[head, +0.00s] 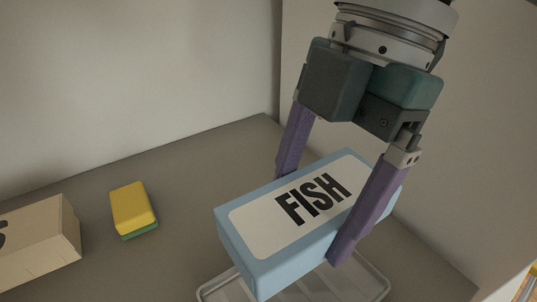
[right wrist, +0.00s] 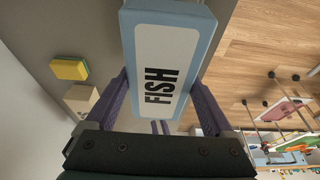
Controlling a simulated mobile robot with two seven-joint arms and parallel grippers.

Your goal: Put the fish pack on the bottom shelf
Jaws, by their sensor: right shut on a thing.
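The fish pack (head: 258,236) is a light blue box with a white label reading FISH. My right gripper (head: 318,212) is shut on it, with one purple finger on each long side. The pack also shows in the right wrist view (right wrist: 172,62), between the two fingers. In the head view the pack is above a pale tray (head: 371,284), which it partly hides. I cannot tell whether the pack touches the tray. No bottom shelf can be made out. My left gripper is not in view.
A yellow and green sponge (head: 133,208) lies on the grey counter (head: 180,175). A cream box (head: 45,240) stands at the left edge. Pale walls close in the back and right. The wrist view shows wooden floor (right wrist: 265,45) and a rack with colourful items (right wrist: 292,150).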

